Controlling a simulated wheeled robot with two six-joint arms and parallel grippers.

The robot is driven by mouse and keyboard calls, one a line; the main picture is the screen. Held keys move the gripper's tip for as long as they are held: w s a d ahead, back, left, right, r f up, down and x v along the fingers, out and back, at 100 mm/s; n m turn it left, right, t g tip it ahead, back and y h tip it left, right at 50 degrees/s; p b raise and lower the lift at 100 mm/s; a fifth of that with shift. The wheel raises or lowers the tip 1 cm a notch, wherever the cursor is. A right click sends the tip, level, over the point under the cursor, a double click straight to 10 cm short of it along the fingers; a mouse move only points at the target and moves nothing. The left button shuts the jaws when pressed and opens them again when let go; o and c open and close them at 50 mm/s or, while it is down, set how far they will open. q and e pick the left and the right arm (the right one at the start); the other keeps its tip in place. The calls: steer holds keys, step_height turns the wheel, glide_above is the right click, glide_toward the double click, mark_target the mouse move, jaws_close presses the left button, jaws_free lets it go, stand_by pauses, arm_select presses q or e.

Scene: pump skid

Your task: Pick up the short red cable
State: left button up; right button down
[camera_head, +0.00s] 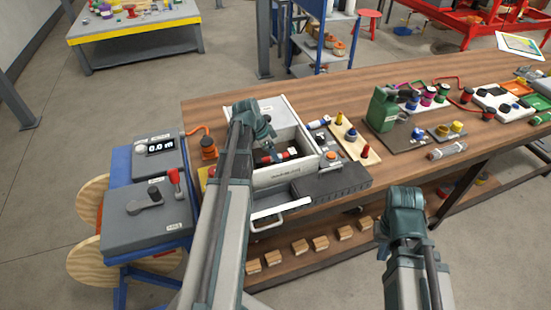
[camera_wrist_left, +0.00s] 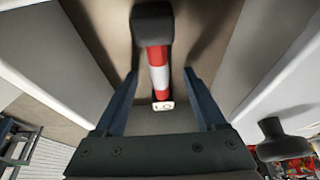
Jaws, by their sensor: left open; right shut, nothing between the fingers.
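The open drawer (camera_head: 285,176) holds a short red piece (camera_head: 268,158) with a white band and dark ends, which looks like the short red cable. In the left wrist view this red cable (camera_wrist_left: 158,58) lies on the drawer floor, with a dark cap at its far end and a small white tag at its near end. My left gripper (camera_head: 267,143) is over the drawer, partly hiding the cable. Its open fingers (camera_wrist_left: 160,80) stand either side of the cable in the picture; no contact shows. My right gripper (camera_head: 403,212) is shut and empty, in front of the bench.
Drawer walls stand close around my left gripper. A grey control box (camera_head: 145,215) stands to the left. A dark block (camera_head: 330,182) and a board with knobs (camera_head: 350,137) lie right of the drawer. A green device (camera_head: 383,110) stands farther right on the wooden bench (camera_head: 215,108).

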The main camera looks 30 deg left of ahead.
arm_select(q)
jaws_close()
stand_by(0.4)
step_height(320, 180, up, 11)
steer(key=p, duration=1)
steer(key=shift+f, duration=0.2)
steer(key=shift+f, duration=0.1)
